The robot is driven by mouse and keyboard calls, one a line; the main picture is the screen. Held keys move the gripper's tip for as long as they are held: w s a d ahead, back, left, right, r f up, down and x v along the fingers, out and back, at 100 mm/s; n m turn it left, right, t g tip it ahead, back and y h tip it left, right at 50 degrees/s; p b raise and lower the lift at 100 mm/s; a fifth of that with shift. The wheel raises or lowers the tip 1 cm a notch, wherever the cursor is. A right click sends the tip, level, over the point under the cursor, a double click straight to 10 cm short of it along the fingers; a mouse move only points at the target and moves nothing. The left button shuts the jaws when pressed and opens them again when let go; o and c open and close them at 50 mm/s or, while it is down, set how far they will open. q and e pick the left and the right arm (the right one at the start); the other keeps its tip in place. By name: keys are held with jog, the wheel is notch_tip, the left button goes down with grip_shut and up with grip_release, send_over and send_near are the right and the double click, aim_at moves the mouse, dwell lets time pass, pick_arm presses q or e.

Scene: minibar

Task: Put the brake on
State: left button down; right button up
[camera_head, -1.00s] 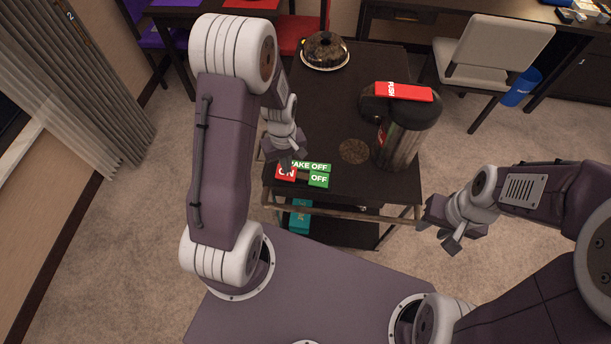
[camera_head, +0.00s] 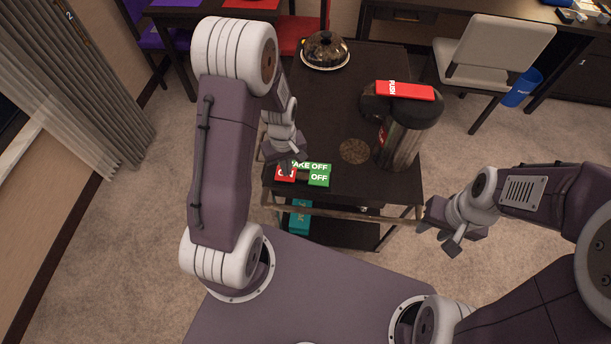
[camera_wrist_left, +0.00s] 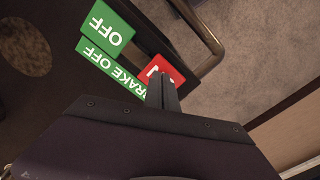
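The cart's brake panel has a red ON button (camera_head: 283,176), a green OFF button (camera_head: 319,180) and a green BRAKE OFF sign (camera_head: 314,167). In the left wrist view, the red ON button (camera_wrist_left: 163,68), green OFF button (camera_wrist_left: 107,30) and BRAKE OFF sign (camera_wrist_left: 104,66) also show. My left gripper (camera_head: 287,169) is over the red button, its fingers together and empty. The fingertips (camera_wrist_left: 162,82) cover part of the red button; contact cannot be told. My right gripper (camera_head: 440,228) is open and empty, right of the cart.
The dark cart (camera_head: 300,110) carries a chocolate cake (camera_head: 326,48), a large dispenser (camera_head: 402,130) with a red PUSH lever (camera_head: 404,91), and a round brown coaster (camera_head: 354,151). The cart's handle rail (camera_head: 345,214) runs along its near edge. A chair (camera_head: 490,52) stands back right.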

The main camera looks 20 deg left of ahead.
aim_at(293, 169)
pick_arm(q)
jog(key=shift+f, duration=0.15)
notch_tip(293, 169, up, 7)
jog(key=p, duration=0.6)
jog(key=shift+p, duration=0.3)
notch_tip(293, 169, up, 7)
jog(key=w+d+m+t, duration=0.1)
jog(key=d+t, duration=0.1)
jog(key=d, duration=0.1)
jog(key=s+d+r+m, duration=0.2)
jog(key=s+m, duration=0.5)
jog(key=s, duration=0.2)
jog(key=shift+r+g, duration=0.2)
jog(key=shift+g, duration=0.2)
